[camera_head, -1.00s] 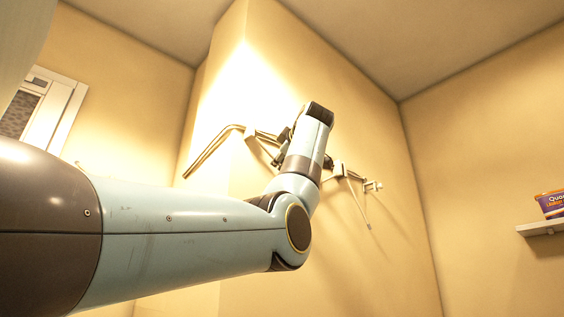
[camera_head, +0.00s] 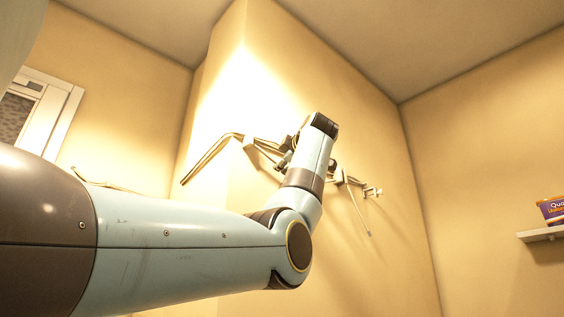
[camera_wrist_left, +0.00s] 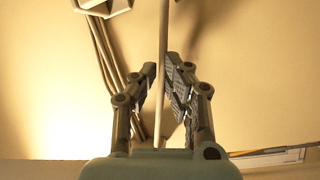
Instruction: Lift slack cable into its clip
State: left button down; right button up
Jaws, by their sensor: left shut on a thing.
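A pale cable (camera_head: 210,160) runs along the wall, bends around the corner edge and passes a clip (camera_head: 249,143). My left gripper (camera_head: 286,157) is at the cable right of this clip, partly hidden by my wrist. In the left wrist view the cable (camera_wrist_left: 164,30) runs between the two fingers of my left gripper (camera_wrist_left: 161,68), which is shut on it. A clip (camera_wrist_left: 104,7) shows at the top left there, with several strands (camera_wrist_left: 107,50) below it. Another clip (camera_head: 341,174) is right of my wrist. The cable behind my wrist is hidden. My right gripper is out of view.
A small bracket (camera_head: 373,192) is on the wall at the right, and a thin strand (camera_head: 358,210) hangs left of it. A shelf (camera_head: 541,236) with a purple and orange box (camera_head: 552,208) is at the far right. A window frame (camera_head: 55,118) is at the left.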

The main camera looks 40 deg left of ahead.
pick_arm(q)
jog(key=shift+w+r+n+y+p, duration=0.2)
jog(key=shift+r+n+y+p, duration=0.2)
jog(key=shift+r+n+p, duration=0.6)
jog(key=shift+w+r+n+y+p, duration=0.15)
jog(key=shift+r+n+y+p, duration=0.25)
jog(key=shift+r+n+p, duration=0.55)
jog(key=c, duration=1.4)
grip_release()
jog(key=shift+c, duration=0.2)
jog(key=shift+f, duration=0.1)
jog(key=shift+d, duration=0.2)
jog(key=v, duration=1.1)
jog(key=shift+s+d+f, duration=0.15)
jog(key=shift+s+d, duration=0.05)
jog(key=shift+d, duration=0.1)
jog(key=shift+w+f, duration=0.1)
